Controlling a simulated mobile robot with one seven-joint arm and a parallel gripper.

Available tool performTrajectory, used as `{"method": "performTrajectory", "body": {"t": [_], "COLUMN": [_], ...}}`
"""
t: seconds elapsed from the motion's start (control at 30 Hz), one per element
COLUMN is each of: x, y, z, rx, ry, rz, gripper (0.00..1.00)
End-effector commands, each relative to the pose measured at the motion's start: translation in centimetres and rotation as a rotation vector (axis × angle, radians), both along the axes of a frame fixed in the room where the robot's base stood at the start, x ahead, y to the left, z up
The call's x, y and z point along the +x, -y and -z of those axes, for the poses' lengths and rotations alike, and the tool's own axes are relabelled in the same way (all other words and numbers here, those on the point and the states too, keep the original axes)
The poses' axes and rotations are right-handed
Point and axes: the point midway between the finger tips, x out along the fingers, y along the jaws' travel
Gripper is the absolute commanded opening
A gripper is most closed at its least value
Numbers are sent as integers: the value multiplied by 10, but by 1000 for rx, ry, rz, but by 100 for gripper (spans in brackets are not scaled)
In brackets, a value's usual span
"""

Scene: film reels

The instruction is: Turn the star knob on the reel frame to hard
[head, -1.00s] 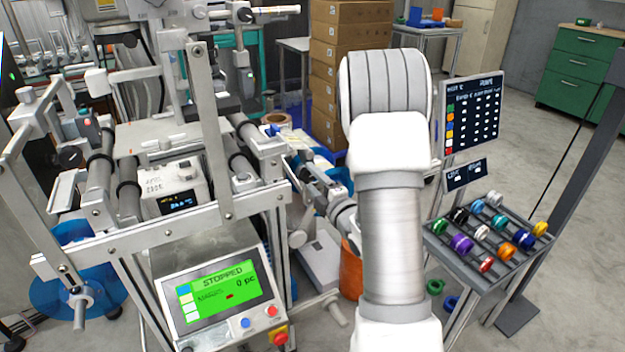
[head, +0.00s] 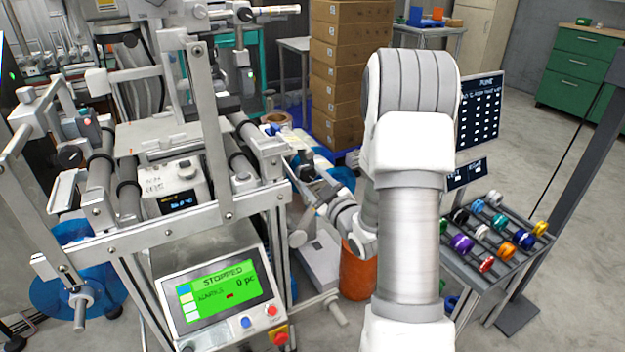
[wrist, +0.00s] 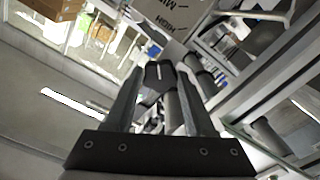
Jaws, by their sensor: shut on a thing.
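In the wrist view, my gripper (wrist: 161,88) has its two dark fingers on either side of a dark lobed star knob (wrist: 160,72), and it is shut on it. A white line shows on the knob's face. In the head view, my wrist reaches to the right side of the reel frame (head: 228,214). The knob is too small or hidden to make out there.
The frame's control panel (head: 222,290) shows a green "STOPPED" screen. An orange bin (head: 357,272) stands below my wrist. A rack with several coloured spools (head: 487,240) is at the right, by a dark sign board (head: 480,110). Stacked cardboard boxes (head: 337,75) stand behind.

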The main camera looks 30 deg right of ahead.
Motion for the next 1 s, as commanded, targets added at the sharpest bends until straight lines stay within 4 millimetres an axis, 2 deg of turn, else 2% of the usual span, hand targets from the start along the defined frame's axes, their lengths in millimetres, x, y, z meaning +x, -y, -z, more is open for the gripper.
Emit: {"method": "performTrajectory", "body": {"t": [1.0], "x": [1], "y": [-1], "z": [-3], "rx": [964], "ry": [-29], "rz": [-2], "gripper": [0]}}
